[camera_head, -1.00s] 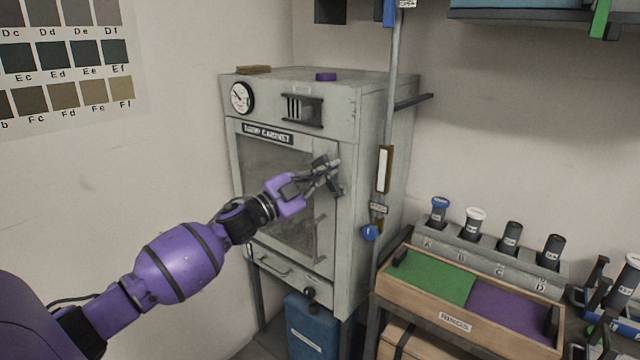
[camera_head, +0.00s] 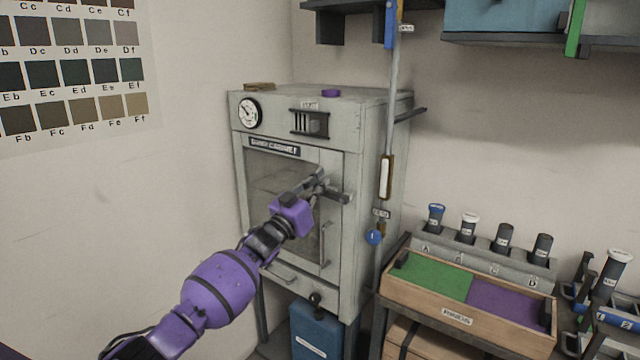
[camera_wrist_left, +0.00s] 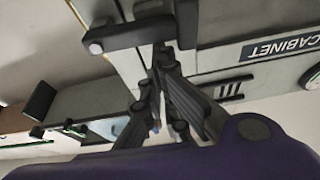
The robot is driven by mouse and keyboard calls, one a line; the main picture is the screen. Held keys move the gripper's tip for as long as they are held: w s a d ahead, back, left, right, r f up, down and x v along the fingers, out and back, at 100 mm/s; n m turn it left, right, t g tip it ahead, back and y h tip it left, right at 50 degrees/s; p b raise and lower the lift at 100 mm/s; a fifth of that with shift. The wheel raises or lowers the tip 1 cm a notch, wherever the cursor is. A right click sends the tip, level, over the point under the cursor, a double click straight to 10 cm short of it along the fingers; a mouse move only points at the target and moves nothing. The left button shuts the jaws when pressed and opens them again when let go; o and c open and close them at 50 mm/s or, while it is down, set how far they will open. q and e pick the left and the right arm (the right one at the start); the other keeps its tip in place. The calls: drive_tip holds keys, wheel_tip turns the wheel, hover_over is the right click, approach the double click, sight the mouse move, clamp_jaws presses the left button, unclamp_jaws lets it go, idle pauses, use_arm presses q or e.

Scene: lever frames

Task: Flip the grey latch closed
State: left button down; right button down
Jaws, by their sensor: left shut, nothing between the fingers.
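The grey latch (camera_head: 337,196) is a short dark-grey lever at the right edge of the cabinet door (camera_head: 282,205). It lies roughly level in the head view, reaching from the door edge onto the frame. In the left wrist view the latch (camera_wrist_left: 128,33) is a bar with a pale round end, just beyond my fingertips. My left gripper (camera_head: 319,178) is shut and empty beside the latch, partly covering its left end. In the left wrist view its fingers (camera_wrist_left: 160,58) come together close to the bar. I cannot tell whether they touch it. My right gripper is in neither view.
A vertical door handle (camera_head: 326,244) sits below the latch. A grey pole (camera_head: 392,110) with hanging tags stands right of the cabinet. A wooden tray (camera_head: 453,317) with green and purple sections is at lower right.

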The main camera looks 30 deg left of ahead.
use_arm(q)
drive_tip(key=shift+a+f+n, duration=0.2)
drive_tip(key=shift+n, duration=0.4)
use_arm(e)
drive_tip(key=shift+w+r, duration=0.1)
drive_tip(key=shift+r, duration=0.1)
use_arm(q)
drive_tip(key=shift+f+y, duration=0.1)
drive_tip(key=shift+y, duration=0.2)
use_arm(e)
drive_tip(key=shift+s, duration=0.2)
